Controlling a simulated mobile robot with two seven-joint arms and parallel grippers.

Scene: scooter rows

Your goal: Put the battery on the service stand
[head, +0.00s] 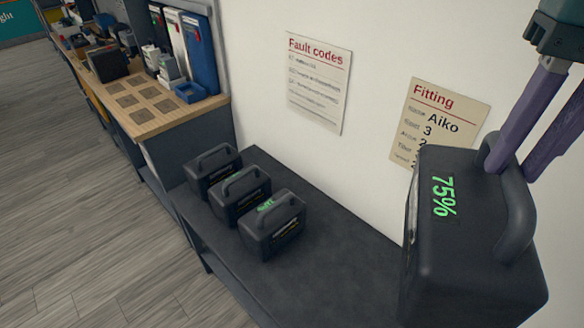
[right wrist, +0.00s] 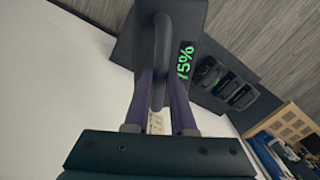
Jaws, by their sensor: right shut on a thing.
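My right gripper (head: 510,165) is shut on the handle of a dark battery (head: 455,245) that reads 75% in green. The battery hangs close in front of the head camera at the right, near the wall side. In the right wrist view the two purple fingers (right wrist: 159,85) close on the handle of the same battery (right wrist: 190,20). A low dark bench (head: 330,265) runs along the wall, with three similar batteries standing on it. I cannot tell whether this bench is the service stand. My left gripper is not in view.
The three standing batteries (head: 272,226) form a row at the bench's far end; its nearer part looks bare. Beyond is a wooden workbench (head: 150,112) with square pads, binders and a blue tray (head: 190,92). Two notices hang on the white wall (head: 390,40). Floor lies left.

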